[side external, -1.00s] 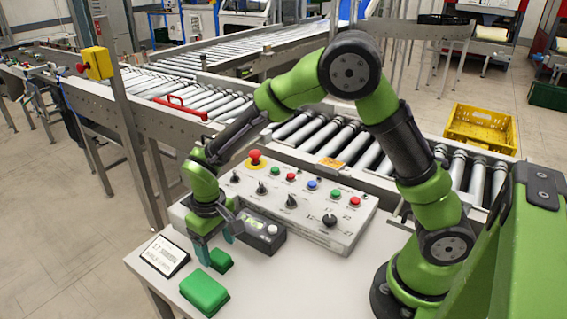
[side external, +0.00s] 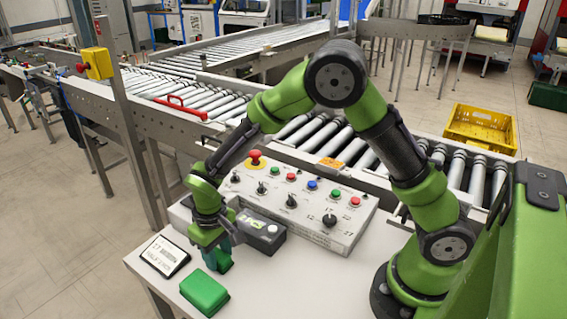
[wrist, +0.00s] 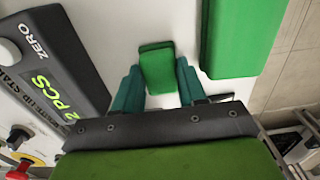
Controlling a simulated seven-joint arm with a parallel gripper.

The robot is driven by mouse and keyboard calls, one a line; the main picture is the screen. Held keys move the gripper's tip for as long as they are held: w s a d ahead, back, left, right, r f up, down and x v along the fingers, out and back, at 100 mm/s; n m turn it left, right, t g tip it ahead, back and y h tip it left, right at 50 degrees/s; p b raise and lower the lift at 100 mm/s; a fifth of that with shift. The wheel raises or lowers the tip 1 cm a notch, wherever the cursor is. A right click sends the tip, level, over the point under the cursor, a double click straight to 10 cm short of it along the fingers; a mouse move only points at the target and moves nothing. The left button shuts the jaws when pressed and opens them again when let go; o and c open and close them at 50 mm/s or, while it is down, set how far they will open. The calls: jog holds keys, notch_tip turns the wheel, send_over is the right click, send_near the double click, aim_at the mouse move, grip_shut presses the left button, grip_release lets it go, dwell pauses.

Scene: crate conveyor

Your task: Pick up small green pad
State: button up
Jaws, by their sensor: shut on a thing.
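The small green pad (wrist: 157,66) lies between the two teal fingers of my gripper (wrist: 159,75) in the wrist view. My gripper is shut on it, with the pad's far end sticking out past the fingertips. In the side view my gripper (side external: 219,258) points down at the white table, and its fingers hide most of the small pad. The pad appears at table height; I cannot tell whether it still touches the table. A larger green pad (side external: 204,293) lies just in front, and it also shows at the right in the wrist view (wrist: 241,35).
A dark scale (side external: 262,232) with a display stands just behind and right of my gripper. A control panel (side external: 300,212) with buttons and knobs stands behind it. A small framed sign (side external: 165,256) is on the left. Clear table lies right of the larger pad.

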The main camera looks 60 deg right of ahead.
aim_at(221, 256)
jog(key=shift+r, duration=0.15)
jog(key=shift+r, duration=0.7)
jog(key=shift+s+d+r, duration=0.1)
jog(key=shift+s+r, duration=0.05)
jog(key=shift+r, duration=0.4)
jog(key=shift+s+r, duration=0.15)
jog(key=shift+r, duration=0.35)
jog(key=s+d, duration=0.1)
jog(key=s, duration=0.3)
jog(key=s+d, duration=0.2)
jog(key=s, duration=0.3)
jog(key=s+d+r, duration=0.1)
jog(key=s+d, duration=0.1)
jog(key=s, duration=0.3)
jog(key=shift+s+d+r, duration=0.1)
jog(key=shift+s, duration=0.15)
